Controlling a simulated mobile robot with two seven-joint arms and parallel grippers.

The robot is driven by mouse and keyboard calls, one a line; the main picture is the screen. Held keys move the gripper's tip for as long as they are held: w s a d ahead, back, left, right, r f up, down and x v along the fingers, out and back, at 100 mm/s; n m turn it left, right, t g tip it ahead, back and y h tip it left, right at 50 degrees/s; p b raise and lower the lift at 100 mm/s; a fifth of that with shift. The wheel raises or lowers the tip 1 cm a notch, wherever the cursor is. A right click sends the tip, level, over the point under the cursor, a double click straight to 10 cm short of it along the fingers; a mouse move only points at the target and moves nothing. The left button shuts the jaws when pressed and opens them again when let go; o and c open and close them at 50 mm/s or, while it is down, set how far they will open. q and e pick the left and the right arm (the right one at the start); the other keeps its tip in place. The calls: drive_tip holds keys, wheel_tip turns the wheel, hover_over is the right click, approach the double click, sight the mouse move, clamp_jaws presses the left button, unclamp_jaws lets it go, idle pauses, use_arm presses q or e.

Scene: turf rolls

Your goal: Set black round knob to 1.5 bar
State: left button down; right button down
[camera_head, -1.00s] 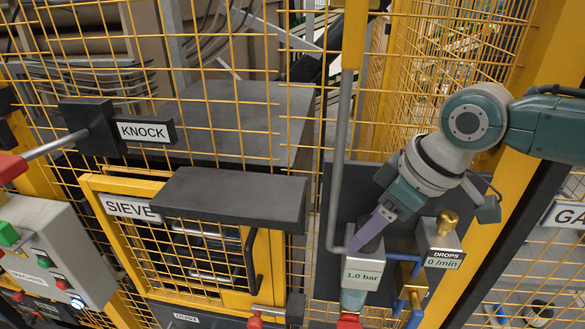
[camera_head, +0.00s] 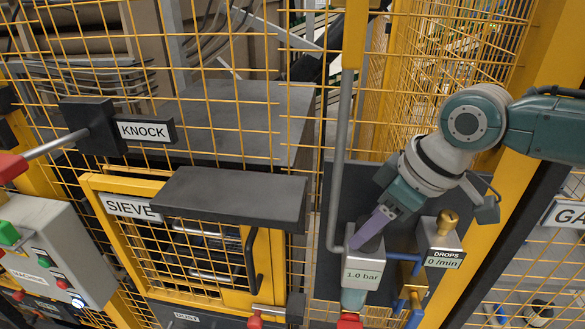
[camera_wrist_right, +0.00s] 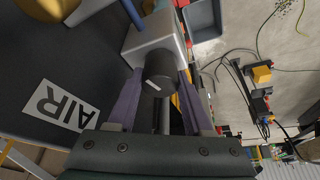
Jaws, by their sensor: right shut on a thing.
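The black round knob (camera_wrist_right: 158,72) sits on top of a grey regulator block, with a white mark on its face. My right gripper (camera_wrist_right: 160,90) has its purple fingers on both sides of the knob and is shut on it. In the head view the right gripper (camera_head: 362,238) reaches down to the regulator (camera_head: 362,274), and the knob is partly hidden behind its fingers. The regulator's display reads 1.0 bar. My left gripper is not in view.
To the right stands a drops unit (camera_head: 443,259) reading 0 /min, with a brass knob (camera_head: 447,221) on top. A grey pipe (camera_head: 339,170) rises beside the regulator. An AIR label (camera_wrist_right: 59,104) is on the dark panel. Yellow mesh fencing and a SIEVE door (camera_head: 130,206) are at left.

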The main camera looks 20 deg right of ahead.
drive_tip(key=shift+r, duration=0.1)
drive_tip(key=shift+r+m+p, duration=0.15)
drive_tip(key=shift+m+p, duration=0.55)
drive_tip(key=shift+p, duration=0.25)
drive_tip(key=shift+a+m+h+p, duration=0.1)
drive_tip(key=shift+m+h+p, duration=0.5)
drive_tip(key=shift+m+p, duration=0.55)
drive_tip(key=shift+m+h+p, duration=0.4)
drive_tip(key=shift+m+p, duration=0.35)
drive_tip(key=shift+m, duration=0.2)
drive_tip(key=shift+m+t+h+p, duration=0.3)
drive_tip(key=shift+m+h+p, duration=0.15)
drive_tip(key=shift+m, duration=0.45)
drive_tip(key=shift+f, duration=0.2)
drive_tip(key=c, duration=0.6)
unclamp_jaws()
